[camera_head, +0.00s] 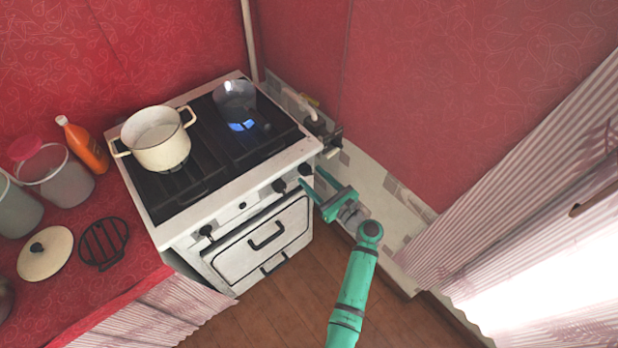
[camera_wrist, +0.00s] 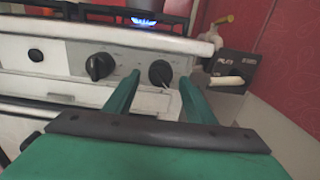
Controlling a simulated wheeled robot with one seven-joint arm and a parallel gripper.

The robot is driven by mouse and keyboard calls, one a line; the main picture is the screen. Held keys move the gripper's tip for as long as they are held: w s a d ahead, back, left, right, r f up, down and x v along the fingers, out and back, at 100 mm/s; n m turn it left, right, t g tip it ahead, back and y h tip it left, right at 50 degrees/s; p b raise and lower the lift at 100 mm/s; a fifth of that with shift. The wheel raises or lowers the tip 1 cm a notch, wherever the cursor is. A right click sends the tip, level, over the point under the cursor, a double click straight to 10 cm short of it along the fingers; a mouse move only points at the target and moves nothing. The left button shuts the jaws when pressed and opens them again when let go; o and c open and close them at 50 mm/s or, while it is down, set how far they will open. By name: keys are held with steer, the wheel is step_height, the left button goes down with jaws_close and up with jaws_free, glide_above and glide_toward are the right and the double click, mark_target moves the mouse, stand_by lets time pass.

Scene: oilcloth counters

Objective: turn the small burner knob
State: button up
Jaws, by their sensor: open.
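The white stove (camera_head: 215,213) has a row of dark knobs along its front panel. The rightmost black knob (camera_head: 305,169) also shows in the wrist view (camera_wrist: 160,72). Another black knob (camera_wrist: 99,66) sits to its left, seen too in the head view (camera_head: 279,185). My green gripper (camera_head: 313,177) is open in front of the rightmost knob. In the wrist view its two fingers (camera_wrist: 166,76) appear on either side of that knob, with visible space at each side. I cannot tell whether the fingertips reach past the knob's face. No label naming the burners is readable.
A blue flame (camera_head: 241,125) burns at the stove's right rear. A cream pot (camera_head: 158,150) stands on the left burners. A dark box (camera_wrist: 239,66) and yellow-handled valve (camera_wrist: 225,20) are right of the stove. The red counter (camera_head: 130,285) adjoins its left.

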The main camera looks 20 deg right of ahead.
steer(key=shift+w+a, duration=0.15)
steer(key=shift+w, duration=0.3)
